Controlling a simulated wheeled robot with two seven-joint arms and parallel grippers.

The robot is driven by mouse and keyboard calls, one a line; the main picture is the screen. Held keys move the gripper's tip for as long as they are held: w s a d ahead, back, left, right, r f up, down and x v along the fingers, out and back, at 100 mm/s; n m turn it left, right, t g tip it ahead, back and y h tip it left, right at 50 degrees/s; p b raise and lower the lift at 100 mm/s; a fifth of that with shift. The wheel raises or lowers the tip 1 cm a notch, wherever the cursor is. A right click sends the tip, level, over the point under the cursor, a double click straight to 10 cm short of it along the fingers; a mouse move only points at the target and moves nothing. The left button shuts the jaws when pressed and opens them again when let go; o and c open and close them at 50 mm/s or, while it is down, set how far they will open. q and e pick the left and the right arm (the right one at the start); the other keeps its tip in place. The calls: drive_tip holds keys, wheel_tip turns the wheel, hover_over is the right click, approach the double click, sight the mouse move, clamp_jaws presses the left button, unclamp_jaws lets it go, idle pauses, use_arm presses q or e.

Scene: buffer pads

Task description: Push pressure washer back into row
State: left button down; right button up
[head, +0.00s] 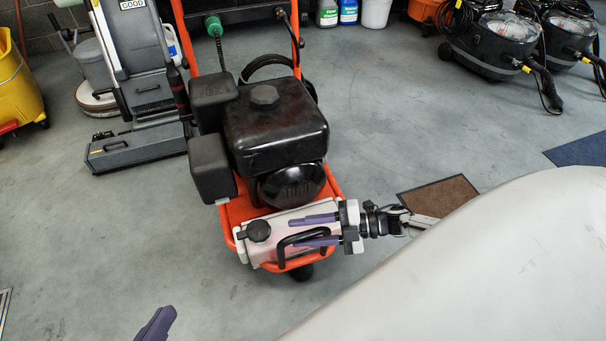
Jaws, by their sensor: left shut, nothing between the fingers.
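The pressure washer (270,130) stands in the middle of the head view. It has an orange frame, a black engine block and a white tank (262,250) with a black cap and black handle at its near end. My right gripper (291,232) reaches in from the right over the tank, beside the handle. Its two purple fingers are apart, and I see nothing clearly held between them. I cannot tell whether they touch the tank or handle. My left gripper (156,325) shows only as a purple fingertip at the bottom edge, shut and away from the washer.
A grey upright floor cleaner (140,90) stands close to the washer's left. A yellow bucket (15,85) is at far left. Black vacuum machines (490,45) stand at back right. A brown mat (438,196) and a blue mat (580,150) lie right. Floor between is clear.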

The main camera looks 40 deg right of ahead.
drive_tip(key=shift+s+f, duration=0.1)
drive_tip(key=shift+f, duration=0.05)
drive_tip(key=shift+s, duration=0.1)
drive_tip(key=p+v, duration=0.1)
drive_tip(key=v, duration=0.9)
drive_tip(key=shift+d, duration=0.1)
